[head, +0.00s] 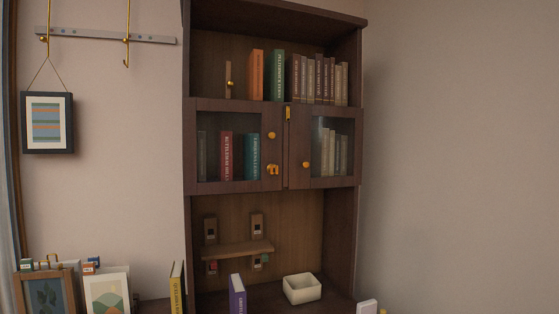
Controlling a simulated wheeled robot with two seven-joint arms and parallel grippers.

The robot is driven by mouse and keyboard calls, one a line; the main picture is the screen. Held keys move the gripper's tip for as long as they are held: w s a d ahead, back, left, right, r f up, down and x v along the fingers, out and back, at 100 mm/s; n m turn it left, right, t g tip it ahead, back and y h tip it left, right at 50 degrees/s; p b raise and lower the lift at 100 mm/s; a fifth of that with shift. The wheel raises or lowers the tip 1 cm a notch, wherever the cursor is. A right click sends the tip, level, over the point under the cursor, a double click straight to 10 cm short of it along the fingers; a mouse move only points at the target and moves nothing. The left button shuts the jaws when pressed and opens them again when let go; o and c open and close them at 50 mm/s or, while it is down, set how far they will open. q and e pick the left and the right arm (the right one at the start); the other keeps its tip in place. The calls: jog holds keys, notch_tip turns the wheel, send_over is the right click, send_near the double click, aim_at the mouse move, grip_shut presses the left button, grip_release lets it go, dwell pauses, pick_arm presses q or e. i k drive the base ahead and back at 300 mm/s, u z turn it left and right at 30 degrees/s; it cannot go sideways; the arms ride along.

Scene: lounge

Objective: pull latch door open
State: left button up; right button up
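A dark wooden bookcase has two glass-paneled doors at mid-height in the head view. The left door (262,178) has a round gold knob (271,135) and a gold latch-like fitting (273,170) below it. The right door (348,182) has a round gold knob (306,165) near its left edge. A small gold piece (288,113) sits at the top between the doors. Both doors look shut, and books show behind their glass. Neither of my grippers is in the head view.
Books stand on the open upper shelf (211,96). Below the doors are a small wall shelf (237,249), a purple book (237,294) and a cream bowl (302,289). Framed pictures (107,293) stand at lower left. The wall at right (460,160) is bare.

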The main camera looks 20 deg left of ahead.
aim_at(299, 125)
jog(key=u, duration=0.35)
jog(key=i, duration=1)
jog(key=z, duration=0.05)
